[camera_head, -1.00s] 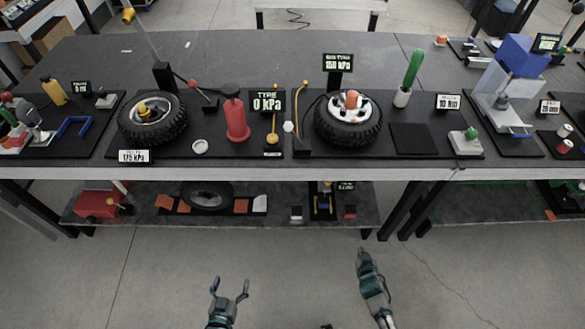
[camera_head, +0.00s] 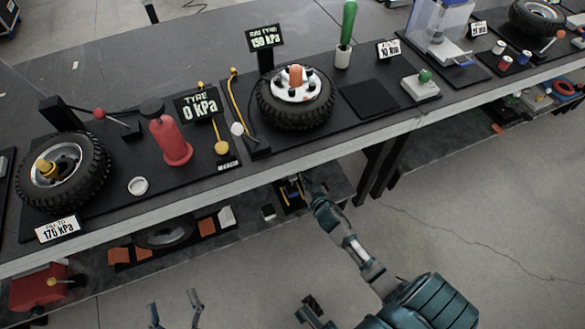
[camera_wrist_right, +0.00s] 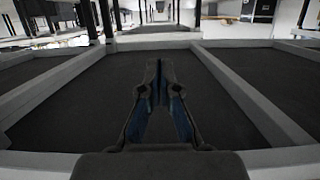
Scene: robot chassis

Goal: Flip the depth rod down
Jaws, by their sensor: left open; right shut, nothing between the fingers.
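I cannot tell which part is the depth rod. Candidates on the bench are a red-knobbed lever (camera_head: 110,116) by the left tyre (camera_head: 63,172), a yellow-ended rod (camera_head: 220,140) by the 0 kPa display (camera_head: 196,106), and a curved yellow rod (camera_head: 236,98) beside the right tyre (camera_head: 296,97). My left gripper (camera_head: 174,306) is open and empty, low at the bottom edge, well apart from the bench. My right gripper (camera_head: 308,186) is by the bench's front edge, below the right tyre. In the right wrist view its fingers (camera_wrist_right: 158,72) are shut with nothing between them.
A red pump-like cylinder (camera_head: 168,135) stands between the tyres. A green-handled tool (camera_head: 346,30) and a green-button box (camera_head: 421,86) are further right. The bench's front edge (camera_head: 200,195) and lower shelf (camera_head: 150,260) lie before my arms. Floor at right is clear.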

